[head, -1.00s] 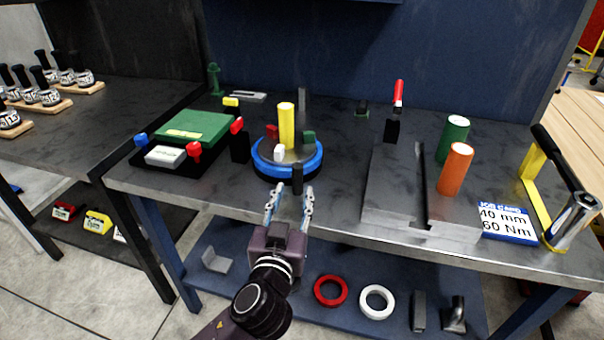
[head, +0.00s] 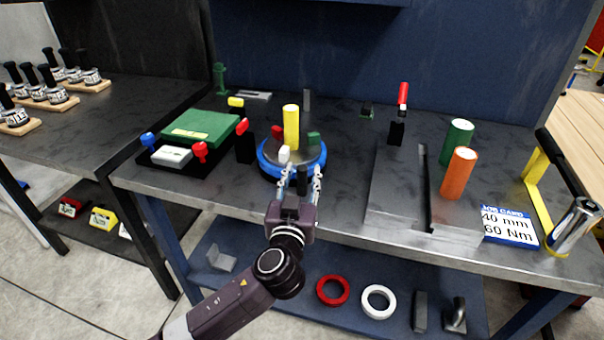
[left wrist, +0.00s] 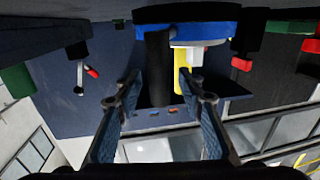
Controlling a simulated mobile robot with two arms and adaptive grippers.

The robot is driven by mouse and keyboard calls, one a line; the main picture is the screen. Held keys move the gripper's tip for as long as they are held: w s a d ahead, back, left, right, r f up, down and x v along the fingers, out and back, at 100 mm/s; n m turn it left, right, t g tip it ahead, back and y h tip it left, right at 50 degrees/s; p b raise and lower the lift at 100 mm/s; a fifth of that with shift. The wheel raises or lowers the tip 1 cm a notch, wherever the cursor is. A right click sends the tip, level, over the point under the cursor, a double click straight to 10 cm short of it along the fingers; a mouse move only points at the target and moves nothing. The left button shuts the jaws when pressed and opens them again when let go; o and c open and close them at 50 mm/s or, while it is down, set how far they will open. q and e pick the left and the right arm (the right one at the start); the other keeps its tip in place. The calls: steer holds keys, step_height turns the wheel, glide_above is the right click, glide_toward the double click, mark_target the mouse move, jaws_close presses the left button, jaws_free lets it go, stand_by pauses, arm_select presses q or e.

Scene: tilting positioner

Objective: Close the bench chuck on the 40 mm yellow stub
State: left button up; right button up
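The bench chuck has a blue ring (head: 318,163) and stands on the bench. The yellow stub (head: 291,127) stands upright at its middle, among a white jaw (head: 284,154), a red jaw (head: 277,131) and a green jaw (head: 313,138). A black post (head: 302,183) rises at the chuck's near side. My left gripper (head: 302,170) is open, with its fingers on either side of this post. In the left wrist view the dark post (left wrist: 158,65) shows between the spread fingers, with the blue ring (left wrist: 215,17) and yellow stub (left wrist: 182,86) behind. Contact cannot be told. My right gripper is out of view.
A green block (head: 200,126) on a black base with coloured knobs stands left of the chuck. A grey slotted plate (head: 395,190) and an orange cylinder (head: 459,173) stand right, near a job card (head: 509,227) reading 40 mm, 60 Nm. The bench's near edge lies under my arm.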

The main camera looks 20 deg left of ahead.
arm_select(q)
jaws_close()
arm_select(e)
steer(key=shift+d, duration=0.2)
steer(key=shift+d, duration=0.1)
arm_select(q)
steer(key=shift+a, duration=0.1)
